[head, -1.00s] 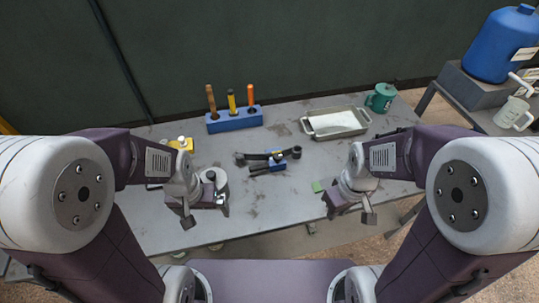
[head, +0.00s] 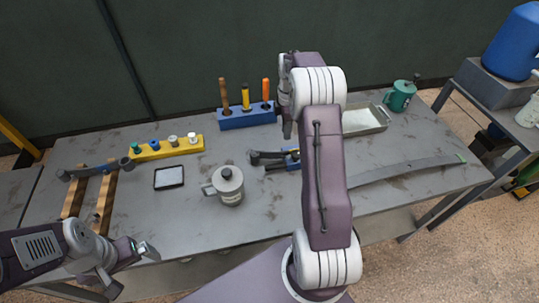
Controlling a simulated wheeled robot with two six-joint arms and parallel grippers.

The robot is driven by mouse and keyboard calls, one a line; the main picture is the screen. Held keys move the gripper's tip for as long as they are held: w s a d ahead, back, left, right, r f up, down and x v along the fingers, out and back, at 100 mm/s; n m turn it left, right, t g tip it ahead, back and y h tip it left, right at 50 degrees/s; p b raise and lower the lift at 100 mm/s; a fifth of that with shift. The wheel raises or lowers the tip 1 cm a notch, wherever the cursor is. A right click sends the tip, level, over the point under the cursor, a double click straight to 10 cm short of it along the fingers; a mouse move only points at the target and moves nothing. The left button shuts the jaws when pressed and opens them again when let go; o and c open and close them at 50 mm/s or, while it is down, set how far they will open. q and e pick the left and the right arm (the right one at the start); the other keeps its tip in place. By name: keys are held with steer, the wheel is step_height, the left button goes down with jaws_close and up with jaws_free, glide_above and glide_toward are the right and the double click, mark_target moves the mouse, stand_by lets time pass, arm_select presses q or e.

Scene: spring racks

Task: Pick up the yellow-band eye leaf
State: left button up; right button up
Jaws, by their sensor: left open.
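A dark leaf with rolled eyes (head: 97,170) lies across two wooden bars at the left of the bench. I cannot make out a yellow band on it. A second dark leaf piece (head: 262,155) lies by a blue clamp-like part at mid bench, partly hidden by my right arm. A long, curved grey leaf (head: 405,171) with a green mark at its end lies at the right. My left gripper (head: 130,268) is open and empty at the front left edge, well short of the left leaf. My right gripper (head: 287,128) hangs near the tool block; its jaws are unclear.
Wooden bars (head: 104,203) support the left leaf. A yellow block with pegs (head: 152,155), dark-framed pad (head: 169,177), grey lidded mug (head: 228,187), blue tool block (head: 235,119), metal tray (head: 376,128) and green mug (head: 400,97) stand on the bench. Its front middle is clear.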

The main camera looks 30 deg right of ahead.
mark_target(290, 150)
steer(key=f, duration=0.2)
steer(key=s+d+f, duration=0.1)
steer(key=f, duration=0.1)
steer(key=shift+d+f, duration=0.15)
steer(key=shift+f, duration=0.2)
step_height(290, 150, down, 4)
steer(key=shift+s+d+f, duration=0.15)
steer(key=shift+f, duration=0.1)
steer(key=shift+s, duration=0.25)
steer(key=shift+s+a, duration=0.1)
steer(key=shift+a, duration=0.1)
jaws_close()
steer(key=shift+f, duration=0.2)
